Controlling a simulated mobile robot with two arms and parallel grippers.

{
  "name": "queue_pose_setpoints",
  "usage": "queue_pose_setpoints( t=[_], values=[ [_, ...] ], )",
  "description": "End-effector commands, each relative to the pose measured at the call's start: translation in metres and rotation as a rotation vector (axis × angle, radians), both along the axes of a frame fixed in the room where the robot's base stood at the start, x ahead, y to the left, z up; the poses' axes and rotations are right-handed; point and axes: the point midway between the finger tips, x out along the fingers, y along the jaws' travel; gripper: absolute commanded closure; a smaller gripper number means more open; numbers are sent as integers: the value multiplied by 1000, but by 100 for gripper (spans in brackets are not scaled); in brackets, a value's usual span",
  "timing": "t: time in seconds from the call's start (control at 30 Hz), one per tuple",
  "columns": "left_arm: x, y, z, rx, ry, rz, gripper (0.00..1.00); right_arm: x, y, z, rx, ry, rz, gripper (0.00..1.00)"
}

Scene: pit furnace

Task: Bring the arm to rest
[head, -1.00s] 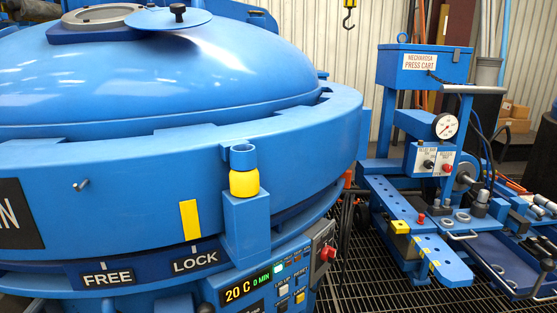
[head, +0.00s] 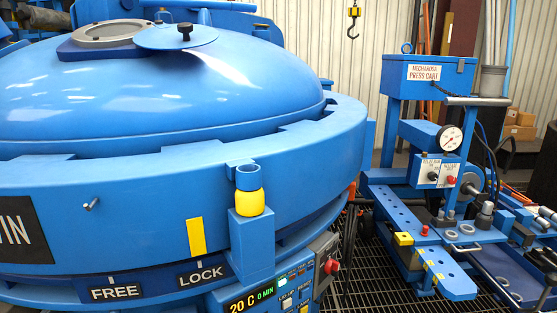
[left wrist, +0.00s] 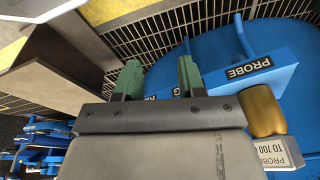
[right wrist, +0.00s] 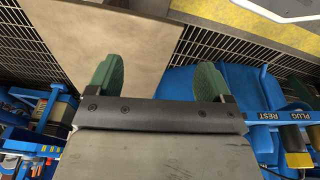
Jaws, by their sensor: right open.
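My left gripper (left wrist: 160,78) shows in the left wrist view with its two green fingers a moderate gap apart and nothing between them. My right gripper (right wrist: 157,78) shows in the right wrist view with its green fingers wide apart and empty. Neither gripper shows in the head view. The blue furnace (head: 150,95) with its domed lid fills the left of the head view. A yellow mark (head: 196,237) on its ring stands above the LOCK label (head: 202,275), with the FREE label (head: 115,292) to the left.
The blue press cart (head: 430,72) stands right of the furnace on grating. A hook (head: 353,22) hangs behind. A blue PROBE holder (left wrist: 250,70) lies beyond my left fingers. A blue rack with REST and PLUG labels (right wrist: 270,116) is right of my right fingers.

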Motion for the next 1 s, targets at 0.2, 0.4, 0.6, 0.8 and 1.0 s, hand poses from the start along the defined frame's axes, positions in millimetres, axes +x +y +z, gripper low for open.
queue_pose_setpoints(
  t=[0.2,0.4,0.6,0.8,1.0],
  values=[
    [-15,2,-20,3,29,-4,61,-15,-2,-19,-3,28,6,19],
    [-51,7,-44,7,65,-12,61,-50,-7,-44,-8,64,14,19],
    [-116,18,-61,13,109,-21,61,-115,-18,-61,-14,107,24,19],
    [-167,28,-64,18,134,-29,61,-166,-28,-64,-18,132,32,19],
    [-183,32,-66,19,140,-32,61,-182,-32,-66,-20,137,34,19]
  ],
)
